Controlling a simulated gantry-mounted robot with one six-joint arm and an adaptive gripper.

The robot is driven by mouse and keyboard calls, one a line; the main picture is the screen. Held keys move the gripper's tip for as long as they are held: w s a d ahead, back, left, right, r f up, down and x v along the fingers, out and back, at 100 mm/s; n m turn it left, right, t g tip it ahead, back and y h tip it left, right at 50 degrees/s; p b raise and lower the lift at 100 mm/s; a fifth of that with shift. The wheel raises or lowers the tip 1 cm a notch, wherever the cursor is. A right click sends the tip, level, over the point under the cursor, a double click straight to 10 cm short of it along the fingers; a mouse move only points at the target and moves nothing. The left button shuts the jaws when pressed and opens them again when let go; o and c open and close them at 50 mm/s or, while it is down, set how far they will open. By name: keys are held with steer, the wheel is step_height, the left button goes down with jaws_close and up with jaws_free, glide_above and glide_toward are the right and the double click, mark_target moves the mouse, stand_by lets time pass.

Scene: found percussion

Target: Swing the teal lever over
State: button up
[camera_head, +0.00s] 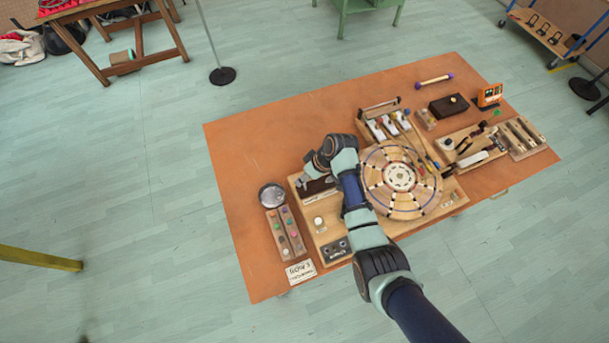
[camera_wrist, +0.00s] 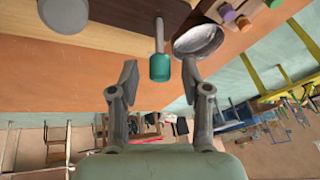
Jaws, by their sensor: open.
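The teal lever shows in the wrist view as a grey rod with a teal cylindrical knob (camera_wrist: 159,68). The rod stands out from a dark brown block (camera_wrist: 122,10) on a light wooden base. My gripper (camera_wrist: 159,70) is open, with one finger on each side of the knob in the picture. There is a visible gap on both sides, and neither finger seems to touch it. I cannot tell how deep the knob sits between the fingers. In the head view my arm hides the lever and most of the gripper; the dark block (camera_head: 318,186) partly shows.
A metal bowl (camera_head: 272,195) sits close by; the wrist view shows it (camera_wrist: 199,40) near one finger. A strip of coloured pegs (camera_head: 285,232) and a round white knob (camera_head: 318,221) are near. A wooden wheel (camera_head: 400,178) lies right of my arm. The orange tabletop (camera_head: 260,145) is clear behind.

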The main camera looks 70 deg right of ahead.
jaws_close()
steer(key=shift+s+a+r+t+h+p, duration=0.15)
steer(key=shift+s+a+t+h+p, duration=0.35)
steer(key=shift+t+h+p, duration=0.1)
steer(key=shift+s+a+n+t+h, duration=0.25)
steer(key=shift+a+n+t+h, duration=0.1)
steer(key=shift+t+h, duration=0.15)
steer(key=s+a+f+t+h+b, duration=0.1)
steer(key=t+b, duration=0.1)
steer(key=b, duration=0.2)
steer(key=shift+s+a+n+h, duration=0.1)
steer(key=shift+n+h, duration=0.15)
steer(key=shift+h, duration=0.15)
steer(key=shift+s+a+r+t+h+b, duration=0.1)
steer(key=shift+s+a+t+h+b, duration=0.35)
steer(key=shift+b, duration=0.7)
steer(key=shift+w+d, duration=0.1)
steer(key=shift+w, duration=0.05)
